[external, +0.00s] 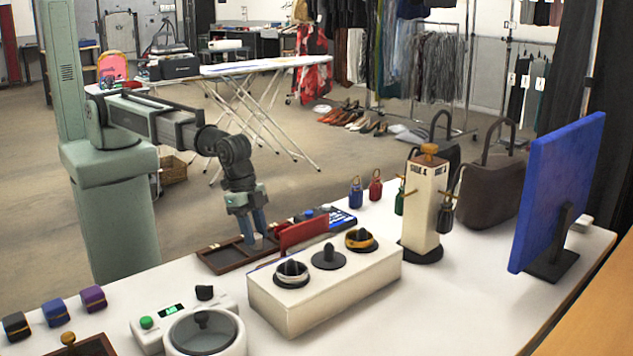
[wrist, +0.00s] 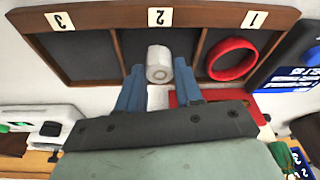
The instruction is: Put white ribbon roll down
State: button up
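The white ribbon roll (wrist: 158,66) shows in the wrist view between the blue fingertips of my gripper (wrist: 160,78). The fingers appear to press on both its sides. It is over the middle compartment, labelled 2, of a dark brown wooden tray (wrist: 110,20). I cannot tell whether it touches the tray floor. A red ring (wrist: 232,60) lies in compartment 1. Compartment 3 looks empty.
A red upright panel (external: 303,233) stands close beside my gripper. A white block with posts and rings (external: 330,290) is in front of the tray. A white device with a green button (external: 165,318) is at the left front. A white post (external: 425,205) stands to the right.

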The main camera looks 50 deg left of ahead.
jog(key=o, duration=0.3)
jog(key=shift+o, duration=0.2)
jog(key=shift+r, duration=0.1)
jog(key=v, duration=1.2)
